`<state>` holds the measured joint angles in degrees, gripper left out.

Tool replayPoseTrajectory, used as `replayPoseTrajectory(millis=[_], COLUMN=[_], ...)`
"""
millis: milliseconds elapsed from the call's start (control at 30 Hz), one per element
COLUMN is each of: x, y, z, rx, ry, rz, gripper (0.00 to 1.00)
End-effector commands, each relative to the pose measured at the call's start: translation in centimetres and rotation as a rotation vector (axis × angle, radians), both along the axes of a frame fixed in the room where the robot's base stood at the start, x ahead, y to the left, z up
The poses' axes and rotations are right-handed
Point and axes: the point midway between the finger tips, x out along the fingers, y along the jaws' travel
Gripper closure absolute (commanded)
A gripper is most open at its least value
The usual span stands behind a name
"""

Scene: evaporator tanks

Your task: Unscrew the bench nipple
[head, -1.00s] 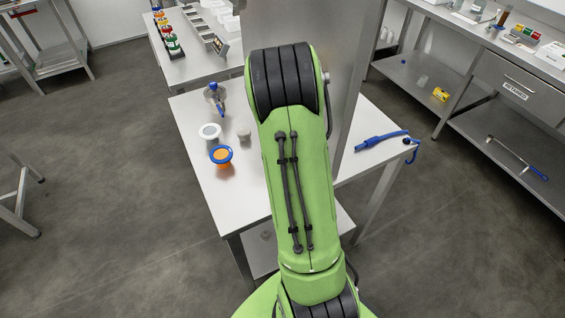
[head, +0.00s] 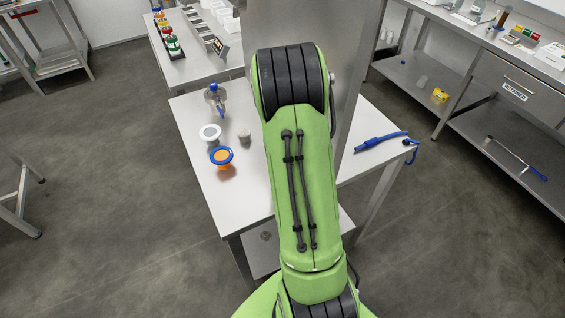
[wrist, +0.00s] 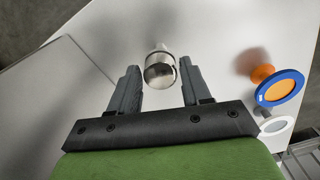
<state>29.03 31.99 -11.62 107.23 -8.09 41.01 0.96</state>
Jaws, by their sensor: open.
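A short metal, cup-like fitting, which I take to be the bench nipple (wrist: 161,74), stands on the white bench. It shows as a small grey piece in the head view (head: 244,135). In the wrist view my gripper (wrist: 160,69) is open, with one finger on each side of the nipple near the fingertips. A gap shows on both sides, and I see no contact. How deep the nipple lies between the fingers is hard to tell. My gripper is not visible in the head view, where my green arm covers part of the bench.
An orange piece with a blue rim (head: 222,157) and a white ring-topped piece (head: 210,132) stand close by on the bench. A metal fitting with a blue handle (head: 214,97) stands behind them. A blue tool (head: 381,141) lies at the right. A steel panel (head: 356,75) rises beside my arm.

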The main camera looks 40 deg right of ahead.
Motion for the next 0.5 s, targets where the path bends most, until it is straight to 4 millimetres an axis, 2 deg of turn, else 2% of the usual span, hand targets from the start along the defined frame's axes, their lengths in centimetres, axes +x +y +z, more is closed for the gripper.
replayPoseTrajectory(millis=[100,267,400,500], x=[-0.01,-0.02,-0.03,-0.04], y=[0.02,0.03,0.03,0.04], z=[0.05,0.03,0.04,0.02], rx=[0.001,0.001,0.001,0.0], ry=[0.0,0.0,0.0,0.0], rz=[-0.183,-0.338,-0.596,-0.681], gripper=[0.52,0.52,0.52,0.52])
